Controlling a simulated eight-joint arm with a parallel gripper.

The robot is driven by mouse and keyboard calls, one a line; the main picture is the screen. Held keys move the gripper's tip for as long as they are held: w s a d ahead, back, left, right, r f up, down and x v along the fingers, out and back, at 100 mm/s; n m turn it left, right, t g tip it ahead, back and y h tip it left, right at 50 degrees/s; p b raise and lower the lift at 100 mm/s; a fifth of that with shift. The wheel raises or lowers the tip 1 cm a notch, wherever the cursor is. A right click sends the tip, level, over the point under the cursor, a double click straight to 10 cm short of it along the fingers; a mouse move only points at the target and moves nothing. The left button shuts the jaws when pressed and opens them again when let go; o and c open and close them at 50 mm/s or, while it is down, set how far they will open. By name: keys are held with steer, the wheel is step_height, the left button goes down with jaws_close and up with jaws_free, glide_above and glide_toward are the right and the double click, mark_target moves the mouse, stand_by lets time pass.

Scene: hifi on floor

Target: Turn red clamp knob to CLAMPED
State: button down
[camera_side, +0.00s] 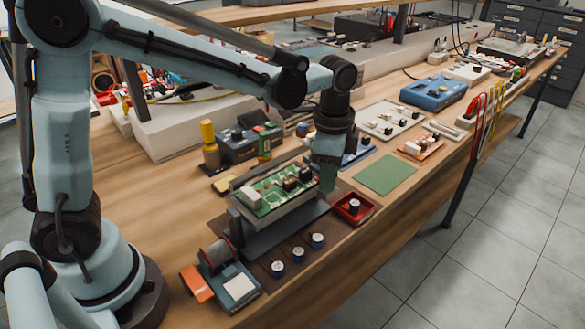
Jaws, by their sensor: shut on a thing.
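A green circuit board (272,195) with dark and white parts sits raised in a grey fixture (237,226) on a dark base plate. My gripper (326,184) points down at the right end of this fixture, close beside the board. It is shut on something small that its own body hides. I cannot make out the red clamp knob or any CLAMPED mark; the gripper covers that end of the fixture.
A red tray (372,210) holding a small round part stands just right of the gripper. A green mat (386,174) lies beyond it. A yellow-topped bottle (209,146) stands behind.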

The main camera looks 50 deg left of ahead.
steer(key=c, duration=0.9)
jaws_free()
steer(key=r, duration=1.2)
steer(key=shift+s+d, duration=0.1)
steer(key=shift+s, duration=0.1)
